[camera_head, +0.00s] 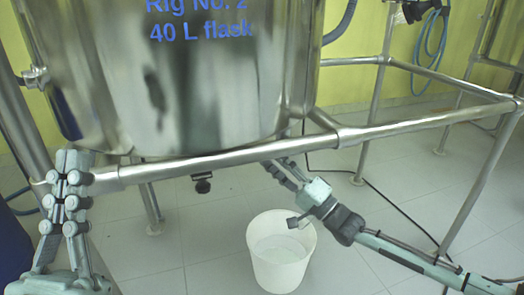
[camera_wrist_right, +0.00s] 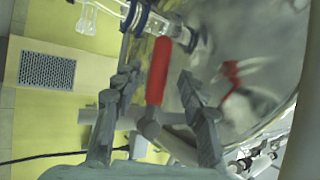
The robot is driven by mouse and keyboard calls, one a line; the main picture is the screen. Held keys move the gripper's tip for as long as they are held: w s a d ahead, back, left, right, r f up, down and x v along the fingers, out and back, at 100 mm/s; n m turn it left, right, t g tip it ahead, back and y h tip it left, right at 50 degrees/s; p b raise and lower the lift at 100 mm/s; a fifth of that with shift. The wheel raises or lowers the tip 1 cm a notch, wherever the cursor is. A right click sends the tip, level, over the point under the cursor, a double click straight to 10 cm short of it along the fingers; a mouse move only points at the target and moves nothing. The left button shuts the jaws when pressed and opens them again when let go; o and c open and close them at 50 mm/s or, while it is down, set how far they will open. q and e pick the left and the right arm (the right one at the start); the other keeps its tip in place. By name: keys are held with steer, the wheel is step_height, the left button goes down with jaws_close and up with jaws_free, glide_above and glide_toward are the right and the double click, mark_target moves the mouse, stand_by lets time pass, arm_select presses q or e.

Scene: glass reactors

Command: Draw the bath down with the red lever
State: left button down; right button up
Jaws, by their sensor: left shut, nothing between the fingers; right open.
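The steel bath (camera_head: 190,90), marked "Rig No. 2 40 L flask", fills the upper left of the head view. The red lever (camera_wrist_right: 158,68) shows in the right wrist view, below a glass fitting (camera_wrist_right: 172,27) with blue clamps. My right gripper (camera_wrist_right: 156,80) is open, with the lever showing between its fingers; whether they touch it I cannot tell. In the head view the right gripper (camera_head: 278,168) reaches under the bath, and the lever is hidden. My left gripper (camera_head: 73,165) is shut and empty by the rail. A white bucket (camera_head: 279,276) stands on the floor below.
A steel tube frame (camera_head: 235,148) runs in front of the bath and back along the right. A black knob (camera_head: 202,186) hangs below the bath. A black cable (camera_head: 400,208) lies on the tiled floor. A blue hose (camera_head: 428,45) hangs at the back right.

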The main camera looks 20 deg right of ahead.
steer(key=v, duration=0.7)
steer(key=shift+s+d, duration=0.15)
steer(key=shift+s, duration=0.1)
